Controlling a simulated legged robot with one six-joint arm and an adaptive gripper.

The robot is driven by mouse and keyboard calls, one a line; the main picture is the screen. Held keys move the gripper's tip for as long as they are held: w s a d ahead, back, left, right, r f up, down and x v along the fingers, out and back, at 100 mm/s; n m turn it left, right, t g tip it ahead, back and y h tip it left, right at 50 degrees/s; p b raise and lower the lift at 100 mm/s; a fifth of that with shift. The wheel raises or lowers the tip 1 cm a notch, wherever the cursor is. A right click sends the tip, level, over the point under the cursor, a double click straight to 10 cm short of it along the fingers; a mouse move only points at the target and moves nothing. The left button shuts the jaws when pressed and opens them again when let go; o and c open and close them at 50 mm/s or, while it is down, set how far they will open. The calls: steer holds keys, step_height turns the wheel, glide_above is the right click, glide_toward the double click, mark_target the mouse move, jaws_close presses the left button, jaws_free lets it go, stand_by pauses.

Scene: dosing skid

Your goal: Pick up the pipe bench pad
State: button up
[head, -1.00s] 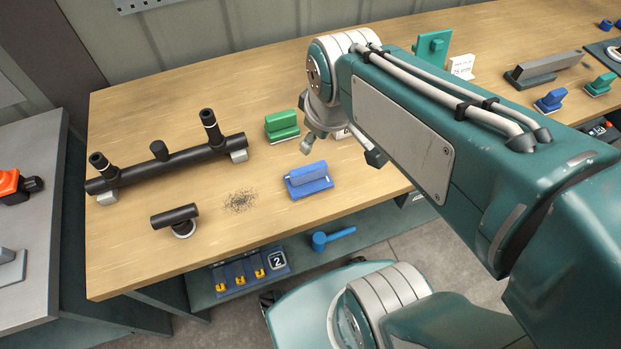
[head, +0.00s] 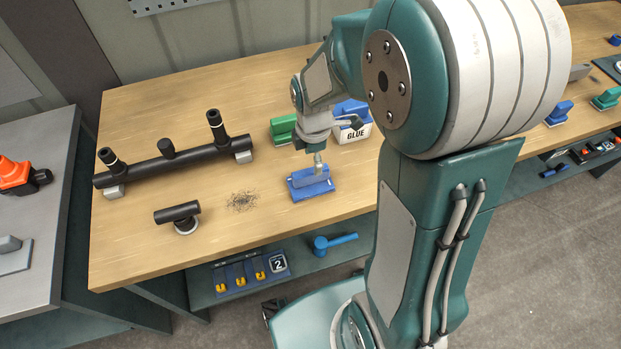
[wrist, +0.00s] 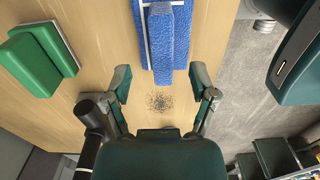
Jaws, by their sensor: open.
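The blue pad (head: 309,187), a flat block with a raised grip bar, lies on the wooden bench near the front edge, right of a patch of dark filings (head: 240,201). I take it as the bench pad. In the wrist view the blue pad (wrist: 182,45) shows at top centre, its near end between the lines of the two fingers. My gripper (wrist: 160,72) is open and empty. In the head view my gripper (head: 312,152) hangs just above the pad; one finger overlaps it in the picture, and contact cannot be told.
A green block (head: 283,128) and a glue box (head: 358,134) stand behind the pad. A black pipe (head: 170,163) on supports and a short pipe piece (head: 177,215) are to the left. A lower shelf holds a blue mallet (head: 335,241). Bare wood surrounds the filings.

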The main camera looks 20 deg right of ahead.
mark_target(311, 170)
steer(key=f, duration=0.6)
steer(key=shift+s+a+f, duration=0.1)
steer(key=shift+a+f, duration=0.1)
steer(key=shift+a, duration=0.1)
jaws_close()
